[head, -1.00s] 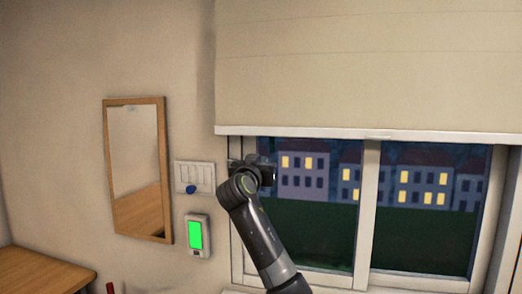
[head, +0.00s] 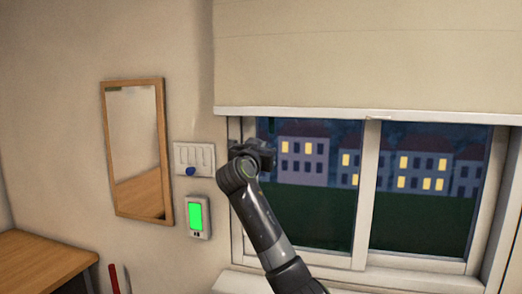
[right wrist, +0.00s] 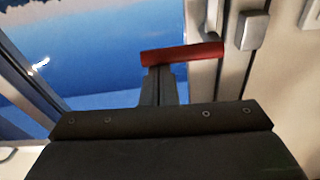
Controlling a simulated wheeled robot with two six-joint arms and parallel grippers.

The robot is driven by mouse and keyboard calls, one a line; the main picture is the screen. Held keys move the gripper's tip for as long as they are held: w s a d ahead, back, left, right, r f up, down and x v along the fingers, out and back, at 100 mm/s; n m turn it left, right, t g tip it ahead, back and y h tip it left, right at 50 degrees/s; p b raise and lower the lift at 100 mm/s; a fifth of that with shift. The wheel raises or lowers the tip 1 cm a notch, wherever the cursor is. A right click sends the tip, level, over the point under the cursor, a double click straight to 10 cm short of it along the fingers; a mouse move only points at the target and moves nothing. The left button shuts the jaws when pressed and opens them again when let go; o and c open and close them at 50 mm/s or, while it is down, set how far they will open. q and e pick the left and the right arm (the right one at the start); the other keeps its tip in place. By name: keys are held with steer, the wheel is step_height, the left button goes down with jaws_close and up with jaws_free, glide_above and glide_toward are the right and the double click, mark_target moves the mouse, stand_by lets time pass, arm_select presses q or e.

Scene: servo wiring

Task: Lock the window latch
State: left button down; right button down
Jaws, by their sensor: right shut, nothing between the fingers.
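The window (head: 365,200) is on the right of the head view, with its sashes closed as far as I can see. A red bar (right wrist: 182,53), which looks like the latch handle, lies almost level across the pale window frame in the right wrist view. A grey metal block (right wrist: 253,30) is on the frame to its right. My right gripper (head: 264,150) is at the window's left edge, and in the right wrist view its fingers (right wrist: 161,82) are shut and empty. The fingertips are just below the red bar; I cannot tell whether they touch it. My left gripper is out of view.
A blind (head: 370,60) covers the window's top. Left of my right gripper are a switch panel (head: 194,158), a green-screened device (head: 197,216) and a mirror (head: 137,150). A wooden desk (head: 40,262) is at lower left, with a red-handled object (head: 114,278) beside it.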

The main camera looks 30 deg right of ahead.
steer(key=w+a+f+m+g+b, duration=0.2)
steer(key=f+m+b, duration=0.5)
steer(key=m+b, duration=0.9)
steer(key=shift+w+a+f+m+g, duration=0.2)
steer(key=shift+w+a+m+g, duration=0.25)
steer(key=shift+m, duration=0.35)
steer(key=shift+w, duration=0.15)
steer(key=shift+d, duration=0.1)
